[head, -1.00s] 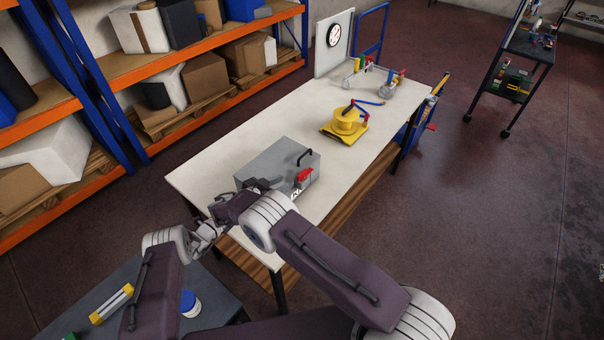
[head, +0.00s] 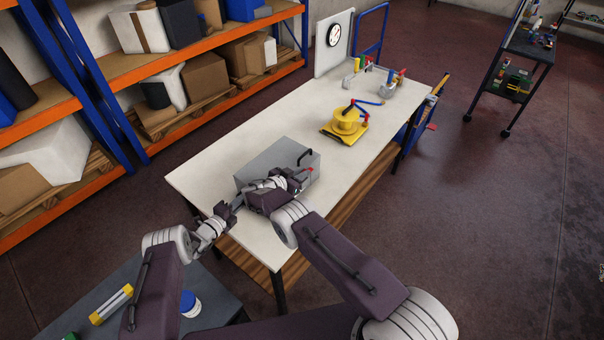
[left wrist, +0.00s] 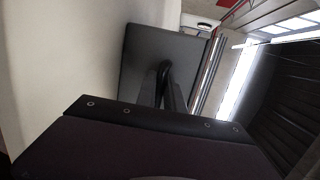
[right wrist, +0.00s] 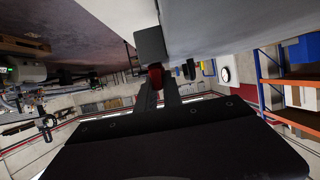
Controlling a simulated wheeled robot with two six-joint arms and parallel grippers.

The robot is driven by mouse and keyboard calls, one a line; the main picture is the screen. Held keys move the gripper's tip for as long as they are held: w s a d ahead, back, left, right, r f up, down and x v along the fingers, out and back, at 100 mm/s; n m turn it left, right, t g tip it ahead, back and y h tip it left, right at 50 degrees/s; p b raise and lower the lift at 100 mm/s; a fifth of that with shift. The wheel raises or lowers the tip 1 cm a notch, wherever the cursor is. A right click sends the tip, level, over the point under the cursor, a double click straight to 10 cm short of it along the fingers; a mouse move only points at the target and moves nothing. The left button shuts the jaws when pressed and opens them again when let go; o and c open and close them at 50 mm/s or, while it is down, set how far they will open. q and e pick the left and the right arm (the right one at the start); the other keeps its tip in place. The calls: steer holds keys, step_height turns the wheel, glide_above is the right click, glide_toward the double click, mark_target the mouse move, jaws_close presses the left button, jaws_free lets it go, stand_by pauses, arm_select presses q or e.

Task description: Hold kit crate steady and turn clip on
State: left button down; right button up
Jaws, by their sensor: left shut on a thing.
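The kit crate is a grey box (head: 262,160) near the front end of the pale table. A black handle (head: 306,154) stands at its right end. My left gripper (left wrist: 172,92) is shut on a black handle on the crate's dark face, seen in the left wrist view. The red clip (head: 310,170) is on the crate's front side, mostly hidden behind my right gripper (head: 296,178). In the right wrist view the red clip (right wrist: 156,72) is at my right fingertips, below a grey block. Those fingers are slightly apart; contact cannot be told.
A yellow spool device (head: 346,122) stands farther back on the table (head: 285,120), then clamps and a white panel with a dial (head: 334,40). Orange-beamed shelving (head: 110,80) runs along the left. A dark bench (head: 150,312) with small items is in front.

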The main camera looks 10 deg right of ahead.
steer(key=shift+d+r, duration=0.1)
jaws_close()
steer(key=shift+w+n+t+y, duration=0.1)
steer(key=shift+n+t+y, duration=0.3)
steer(key=shift+n, duration=0.1)
steer(key=n+t+y, duration=0.2)
steer(key=n+y, duration=0.1)
steer(key=n, duration=0.1)
steer(key=shift+d+t+y, duration=0.1)
steer(key=shift+t+y, duration=0.3)
steer(key=shift+n+t+y, duration=0.4)
steer(key=shift+n+y, duration=0.7)
steer(key=shift+y, duration=0.2)
steer(key=o, duration=0.7)
jaws_free()
step_height(320, 180, up, 10)
steer(key=shift+f, duration=0.1)
